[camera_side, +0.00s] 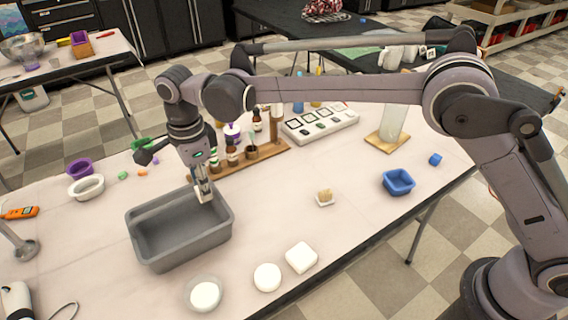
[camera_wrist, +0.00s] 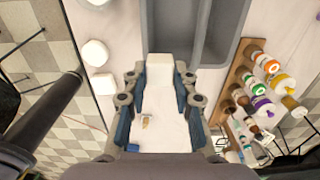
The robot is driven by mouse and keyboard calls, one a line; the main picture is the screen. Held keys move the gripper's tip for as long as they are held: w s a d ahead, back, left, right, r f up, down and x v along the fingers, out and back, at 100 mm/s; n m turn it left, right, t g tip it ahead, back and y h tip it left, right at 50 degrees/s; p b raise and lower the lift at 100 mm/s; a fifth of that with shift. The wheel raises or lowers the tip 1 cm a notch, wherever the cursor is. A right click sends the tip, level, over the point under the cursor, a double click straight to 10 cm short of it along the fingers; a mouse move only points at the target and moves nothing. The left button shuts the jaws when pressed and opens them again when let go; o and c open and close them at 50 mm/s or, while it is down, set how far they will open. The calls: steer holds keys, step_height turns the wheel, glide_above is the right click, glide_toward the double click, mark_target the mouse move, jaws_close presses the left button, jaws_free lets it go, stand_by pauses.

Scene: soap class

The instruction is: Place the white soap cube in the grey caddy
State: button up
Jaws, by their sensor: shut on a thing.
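The white soap cube (camera_wrist: 160,70) is held between the two fingertips of my gripper (camera_wrist: 160,80) in the wrist view. In the side view my gripper (camera_side: 203,190) points down with the pale cube (camera_side: 206,194) partly hidden by its fingers. The grey caddy (camera_side: 217,236) is an open rectangular tub on the table. The cube is at the caddy's right rim in the side view; its exact height above the rim is hard to tell. In the wrist view the caddy (camera_wrist: 222,35) lies at the top, with a divider inside, and the cube overlaps its near edge.
A wooden rack (camera_side: 262,153) of bottles stands close behind the caddy. White soaps (camera_side: 300,257) lie at the front, beside a dish (camera_side: 204,293).

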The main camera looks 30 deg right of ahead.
steer(key=a+f, duration=0.3)
steer(key=f, duration=0.3)
steer(key=shift+s+a, duration=0.2)
steer(key=shift+a, duration=0.05)
steer(key=shift+f, duration=0.65)
steer(key=o, duration=0.9)
